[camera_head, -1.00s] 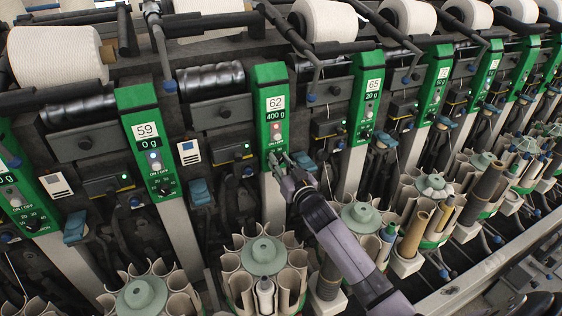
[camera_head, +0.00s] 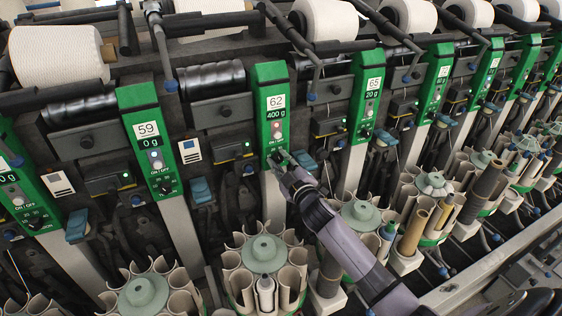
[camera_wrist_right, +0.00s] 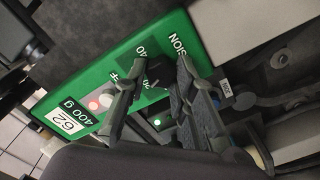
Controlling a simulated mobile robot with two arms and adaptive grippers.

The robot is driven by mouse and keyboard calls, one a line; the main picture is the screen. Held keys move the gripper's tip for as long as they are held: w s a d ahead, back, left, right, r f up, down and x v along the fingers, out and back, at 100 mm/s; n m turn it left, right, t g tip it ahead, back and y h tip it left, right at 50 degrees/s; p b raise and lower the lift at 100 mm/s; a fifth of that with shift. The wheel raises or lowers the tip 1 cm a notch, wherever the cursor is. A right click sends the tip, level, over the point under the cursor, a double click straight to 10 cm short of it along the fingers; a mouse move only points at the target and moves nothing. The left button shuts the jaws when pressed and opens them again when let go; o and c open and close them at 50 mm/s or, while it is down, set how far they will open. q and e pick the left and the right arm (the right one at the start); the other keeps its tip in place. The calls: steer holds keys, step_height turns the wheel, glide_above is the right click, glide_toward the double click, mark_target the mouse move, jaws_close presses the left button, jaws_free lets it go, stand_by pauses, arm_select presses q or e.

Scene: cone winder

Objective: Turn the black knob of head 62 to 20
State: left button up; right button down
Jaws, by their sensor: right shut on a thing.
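Head 62 is a green panel (camera_head: 271,82) with a white "62" label and a display reading 400 g. Its label and display also show in the wrist view (camera_wrist_right: 68,121). My right gripper (camera_head: 279,158) is at the lower part of this panel. In the wrist view its two fingers (camera_wrist_right: 158,74) stand on either side of the small black knob (camera_wrist_right: 154,70) and are shut on it. The fingers cover part of the knob and its scale; a "40" mark shows beside it. The knob's exact setting cannot be read. My left gripper is not in view.
Head 59 (camera_head: 147,122), showing 0 g, stands to the left, and head 65 (camera_head: 373,84), showing 20 g, to the right. A round bobbin magazine (camera_head: 264,252) sits below head 62. Yarn cones (camera_head: 57,54) line the top.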

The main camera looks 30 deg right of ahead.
steer(key=shift+n, duration=0.6)
steer(key=c, duration=1.3)
jaws_free()
steer(key=shift+c, duration=0.2)
steer(key=shift+s, duration=0.1)
steer(key=s, duration=1.2)
steer(key=shift+a, duration=0.35)
